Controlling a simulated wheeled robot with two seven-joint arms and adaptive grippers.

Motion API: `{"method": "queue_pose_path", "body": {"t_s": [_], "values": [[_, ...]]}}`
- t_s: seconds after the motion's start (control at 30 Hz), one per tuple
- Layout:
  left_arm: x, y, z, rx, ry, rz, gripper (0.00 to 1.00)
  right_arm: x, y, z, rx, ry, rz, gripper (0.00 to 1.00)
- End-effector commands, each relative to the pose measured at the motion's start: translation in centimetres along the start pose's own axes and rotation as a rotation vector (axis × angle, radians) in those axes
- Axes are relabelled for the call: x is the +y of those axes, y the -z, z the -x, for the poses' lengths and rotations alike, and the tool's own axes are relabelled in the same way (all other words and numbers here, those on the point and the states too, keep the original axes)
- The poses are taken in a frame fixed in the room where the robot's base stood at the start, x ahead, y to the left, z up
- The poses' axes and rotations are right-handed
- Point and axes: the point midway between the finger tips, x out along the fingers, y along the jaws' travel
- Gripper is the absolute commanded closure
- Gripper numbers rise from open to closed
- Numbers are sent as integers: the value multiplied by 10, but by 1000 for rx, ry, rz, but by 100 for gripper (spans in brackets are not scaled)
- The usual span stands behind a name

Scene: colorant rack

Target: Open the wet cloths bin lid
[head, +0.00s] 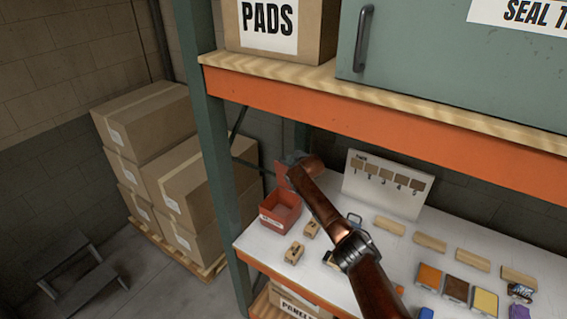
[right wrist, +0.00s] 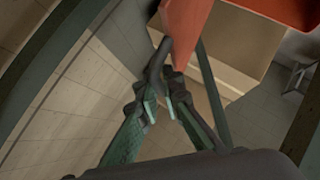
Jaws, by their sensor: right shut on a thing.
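The red wet cloths bin (head: 280,219) stands at the left end of the white bench with a pale label on its front. Its top is open and I see into it. Its red lid (head: 281,174) stands raised at the back; it also shows as a red panel in the right wrist view (right wrist: 187,30). My right gripper (head: 293,158) is above and behind the bin at the lid. In the right wrist view, my right gripper (right wrist: 162,92) is shut on a dark handle (right wrist: 157,62) by the lid. My left gripper is out of view.
The orange shelf beam (head: 380,130) runs above the arm, and a green post (head: 217,170) stands left of the bin. Cartons (head: 165,150) are stacked left.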

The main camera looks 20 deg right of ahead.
Motion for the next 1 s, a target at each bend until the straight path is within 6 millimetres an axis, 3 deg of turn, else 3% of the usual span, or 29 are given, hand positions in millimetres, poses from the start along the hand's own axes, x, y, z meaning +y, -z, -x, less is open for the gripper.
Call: {"method": "queue_pose_path", "body": {"t_s": [0.2, 0.23, 0.5, 1.0], "values": [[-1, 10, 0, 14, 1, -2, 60, 1, 2, 0, 3, -3, 3, 100], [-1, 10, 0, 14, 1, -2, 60, 1, 2, 0, 3, -3, 3, 92], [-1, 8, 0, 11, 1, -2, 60, 0, 1, 0, 1, -1, 2, 75], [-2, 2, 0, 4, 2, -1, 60, -1, 0, 10, 1, 1, 2, 75]]}}
